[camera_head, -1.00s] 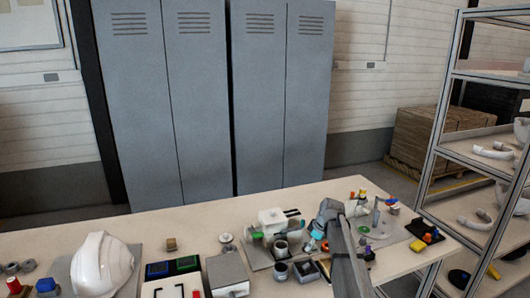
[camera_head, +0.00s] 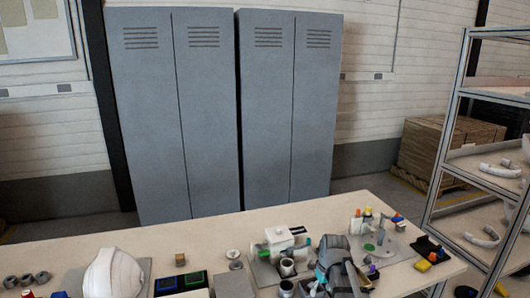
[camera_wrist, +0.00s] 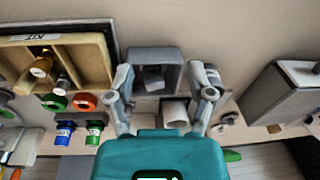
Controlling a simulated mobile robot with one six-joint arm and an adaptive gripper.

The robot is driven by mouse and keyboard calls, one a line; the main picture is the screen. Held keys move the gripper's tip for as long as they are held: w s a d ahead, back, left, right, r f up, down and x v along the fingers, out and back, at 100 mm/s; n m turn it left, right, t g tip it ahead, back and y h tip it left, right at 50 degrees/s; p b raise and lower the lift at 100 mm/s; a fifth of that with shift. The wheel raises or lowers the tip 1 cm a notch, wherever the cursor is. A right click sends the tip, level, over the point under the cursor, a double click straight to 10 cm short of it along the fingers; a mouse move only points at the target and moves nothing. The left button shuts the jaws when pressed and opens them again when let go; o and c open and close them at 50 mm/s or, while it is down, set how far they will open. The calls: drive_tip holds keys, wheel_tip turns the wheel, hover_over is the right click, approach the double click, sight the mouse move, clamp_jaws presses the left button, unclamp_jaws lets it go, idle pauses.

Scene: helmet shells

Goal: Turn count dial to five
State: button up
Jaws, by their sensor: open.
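My gripper (camera_wrist: 165,88) is open in the wrist view, its two grey fingers spread in front of a teal body. Nothing is held between the fingers. Beyond them is a square grey holder (camera_wrist: 154,55) with a darker block inside. A small pale cylinder (camera_wrist: 174,111) lies nearer, between the fingers. In the head view my gripper is over the right part of the table, mostly hidden by my arm. A small round white knob-like piece (camera_head: 232,254) stands mid-table and may be the count dial; no numbers are readable.
In the wrist view, a compartment tray (camera_wrist: 85,62) marked KIT is upper left, and a grey box (camera_wrist: 275,101) is at right. In the head view, a white helmet shell (camera_head: 113,274) is at left, and a black tray (camera_head: 428,245) is near the right table end. Free tabletop lies behind.

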drive_tip(key=s+r+m+p, duration=0.1)
drive_tip(key=s+m, duration=0.1)
drive_tip(key=s, duration=0.3)
drive_tip(key=s+r+m+h+p, duration=0.1)
drive_tip(key=s+m, duration=0.1)
drive_tip(key=s, duration=0.4)
drive_tip(key=shift+s+a+r+m+g, duration=0.2)
drive_tip(key=shift+a+r+m+g, duration=0.1)
drive_tip(key=shift+a+m, duration=0.1)
